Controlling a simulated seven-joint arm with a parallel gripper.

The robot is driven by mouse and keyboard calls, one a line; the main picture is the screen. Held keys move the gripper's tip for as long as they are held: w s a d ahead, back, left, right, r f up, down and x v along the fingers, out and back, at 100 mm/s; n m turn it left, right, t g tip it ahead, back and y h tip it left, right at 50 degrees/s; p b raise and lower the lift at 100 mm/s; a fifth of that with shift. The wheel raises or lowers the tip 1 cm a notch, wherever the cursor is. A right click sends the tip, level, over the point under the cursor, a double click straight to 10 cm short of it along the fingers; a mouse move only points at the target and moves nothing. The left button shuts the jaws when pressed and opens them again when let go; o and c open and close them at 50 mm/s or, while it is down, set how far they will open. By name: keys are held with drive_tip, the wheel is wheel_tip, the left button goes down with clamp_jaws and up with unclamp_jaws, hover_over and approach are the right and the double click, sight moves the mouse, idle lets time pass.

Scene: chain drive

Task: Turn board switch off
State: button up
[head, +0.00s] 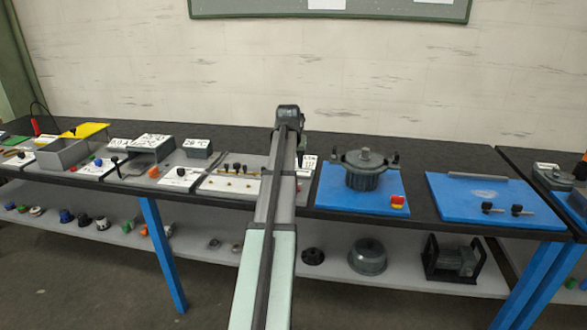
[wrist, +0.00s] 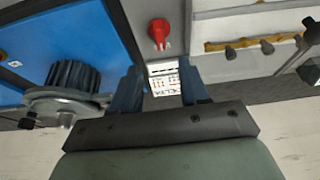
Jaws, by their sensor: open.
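In the wrist view, a red rotary switch knob (wrist: 159,31) sits on a narrow pale panel between a blue board (wrist: 60,28) and a grey board. A white printed label (wrist: 164,78) lies on the same strip, nearer my gripper. My gripper (wrist: 160,70) is open and empty, its two dark blue fingers on either side of the label. The knob is beyond the fingertips, and no contact shows. In the head view, my arm hides the knob and the fingers.
A dark ribbed housing (head: 366,170) stands on the blue board, right of my arm; in the wrist view its gear and flange are close to a finger. A red-and-yellow button (head: 397,201) is on that board's front corner. Small fittings (wrist: 267,47) line the grey board.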

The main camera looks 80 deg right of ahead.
drive_tip(key=shift+a+r, duration=0.25)
drive_tip(key=shift+r, duration=0.35)
